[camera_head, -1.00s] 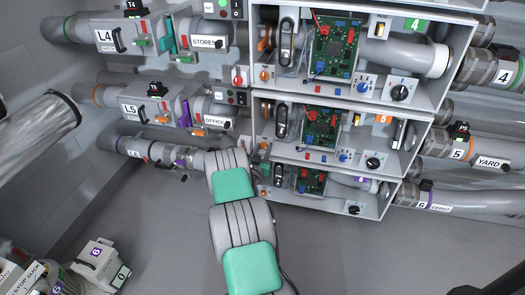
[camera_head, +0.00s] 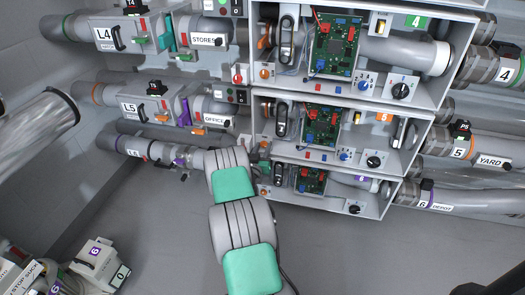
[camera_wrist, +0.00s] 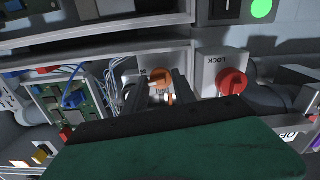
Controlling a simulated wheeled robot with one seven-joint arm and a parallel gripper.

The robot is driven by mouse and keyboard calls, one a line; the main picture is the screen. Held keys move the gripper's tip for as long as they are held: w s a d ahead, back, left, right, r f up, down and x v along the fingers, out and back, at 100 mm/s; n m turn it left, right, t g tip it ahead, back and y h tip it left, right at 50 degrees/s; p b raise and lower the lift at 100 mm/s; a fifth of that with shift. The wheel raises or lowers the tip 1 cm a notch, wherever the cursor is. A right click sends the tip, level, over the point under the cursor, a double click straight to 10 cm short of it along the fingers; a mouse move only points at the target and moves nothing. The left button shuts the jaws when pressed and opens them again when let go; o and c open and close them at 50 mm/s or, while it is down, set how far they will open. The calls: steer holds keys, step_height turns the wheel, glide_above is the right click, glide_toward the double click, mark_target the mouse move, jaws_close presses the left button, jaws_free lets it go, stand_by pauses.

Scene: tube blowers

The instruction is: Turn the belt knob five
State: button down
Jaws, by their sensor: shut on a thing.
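An orange knob (camera_wrist: 162,77) shows in the wrist view on a pale panel at the left end of a box. My gripper (camera_wrist: 160,90) has its two dark fingers closed around this knob. Part of the knob is hidden by the fingers. In the head view an orange knob (camera_head: 264,146) sits at the left of the row five box (camera_head: 415,148). My wrist and forearm come up from below beside it, and the fingertips are hard to make out there. I cannot read a belt label on the knob.
A red LOCK knob (camera_wrist: 232,82) is close right of my gripper in the wrist view. A circuit board (camera_head: 322,125), a blue knob (camera_head: 344,156) and a black knob (camera_head: 374,161) fill row five. The floor (camera_head: 370,250) below is clear.

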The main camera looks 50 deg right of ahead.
steer(key=n+b, duration=0.2)
steer(key=n, duration=0.2)
steer(key=shift+f, duration=0.1)
steer(key=n+b, duration=0.1)
steer(key=n, duration=0.7)
steer(key=shift+b, duration=0.3)
steer(key=shift+n, duration=2.2)
steer(key=c, duration=1.3)
jaws_free()
